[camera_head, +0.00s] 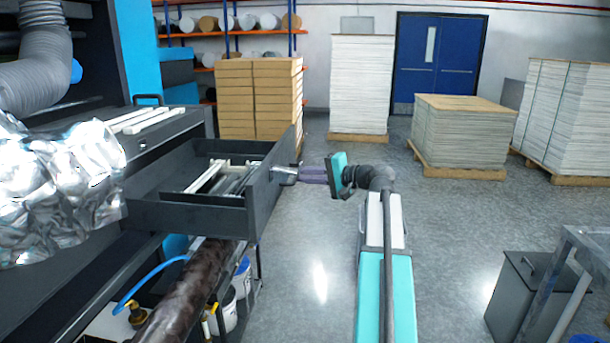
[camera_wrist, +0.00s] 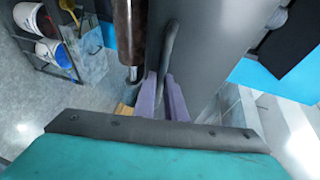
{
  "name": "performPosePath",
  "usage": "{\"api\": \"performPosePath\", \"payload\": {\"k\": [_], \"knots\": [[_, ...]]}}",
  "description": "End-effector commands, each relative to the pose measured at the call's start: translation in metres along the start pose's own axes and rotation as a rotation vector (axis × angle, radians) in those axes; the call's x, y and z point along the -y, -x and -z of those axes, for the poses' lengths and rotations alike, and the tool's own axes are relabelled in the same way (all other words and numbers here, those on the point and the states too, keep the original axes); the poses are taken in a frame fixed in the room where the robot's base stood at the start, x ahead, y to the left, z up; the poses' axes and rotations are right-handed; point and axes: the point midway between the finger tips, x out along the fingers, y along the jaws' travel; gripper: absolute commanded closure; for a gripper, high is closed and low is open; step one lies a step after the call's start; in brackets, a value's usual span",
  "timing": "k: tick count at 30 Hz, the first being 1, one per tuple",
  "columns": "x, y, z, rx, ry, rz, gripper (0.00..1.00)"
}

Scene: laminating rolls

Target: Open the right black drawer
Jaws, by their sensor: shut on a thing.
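The black drawer (camera_head: 190,218) is pulled well out from the dark machine in the head view, with pale and dark bars lying inside it. Its front panel (camera_head: 262,190) carries a handle (camera_head: 285,176) on the outer face. My gripper (camera_head: 302,174) reaches the panel from the right, its purple fingers shut on the handle. In the wrist view the fingers (camera_wrist: 160,100) sit around the curved grey handle (camera_wrist: 171,45) against the dark grey drawer front (camera_wrist: 205,50). The exact finger contact is partly hidden.
A brown roll (camera_head: 185,295) and white buckets (camera_head: 242,277) are below the drawer. Stacked boxes (camera_head: 235,95) stand behind it. Crumpled silver film (camera_head: 60,185) hangs at left. A grey bin (camera_head: 520,295) is at lower right.

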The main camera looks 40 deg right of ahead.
Motion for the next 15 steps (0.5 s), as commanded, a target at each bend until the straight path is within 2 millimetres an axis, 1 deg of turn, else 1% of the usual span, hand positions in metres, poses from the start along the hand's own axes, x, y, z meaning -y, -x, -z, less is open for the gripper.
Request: {"api": "performPosePath", "payload": {"k": [1, 5, 6, 9, 15], "knots": [[0.0035, -0.0011, 0.0047, -0.014, 0.000, 0.007, 1.00], [0.0043, -0.0034, 0.0026, -0.011, 0.001, 0.008, 1.00], [0.0046, -0.0039, 0.0022, -0.010, 0.001, 0.009, 0.86], [0.0046, -0.0051, 0.0006, -0.007, 0.001, 0.008, 0.71], [0.0039, -0.0062, -0.0018, -0.003, 0.001, 0.007, 0.71]]}}
